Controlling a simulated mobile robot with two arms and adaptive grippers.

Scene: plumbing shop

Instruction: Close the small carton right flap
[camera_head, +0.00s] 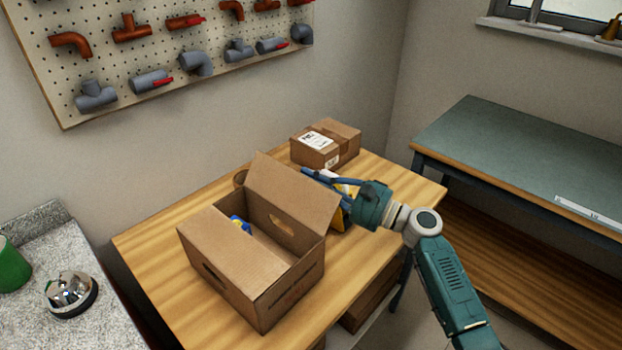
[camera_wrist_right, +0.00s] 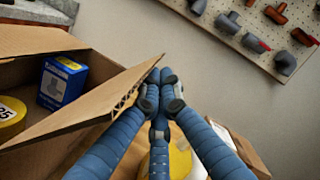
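The small open carton (camera_head: 290,293) stands on the wooden table. Its right flap (camera_head: 290,190) is raised and tilted, and its left flap (camera_head: 225,252) lies over part of the opening. My right gripper (camera_head: 308,173) is behind the raised flap, on its outer side, with part of the fingers hidden by it. In the wrist view the fingertips (camera_wrist_right: 163,78) are together and empty, right beside the edge of the flap (camera_wrist_right: 95,105); whether they touch it I cannot tell. A blue box (camera_wrist_right: 62,82) and a yellow roll (camera_wrist_right: 10,115) are inside the carton. My left gripper is out of view.
A closed, labelled parcel (camera_head: 340,150) stands behind the gripper. A yellow object (camera_head: 345,190) is beside my right gripper, partly hidden. The table (camera_head: 150,245) is clear to the left of the carton. A pegboard (camera_head: 150,50) with pipe fittings hangs behind.

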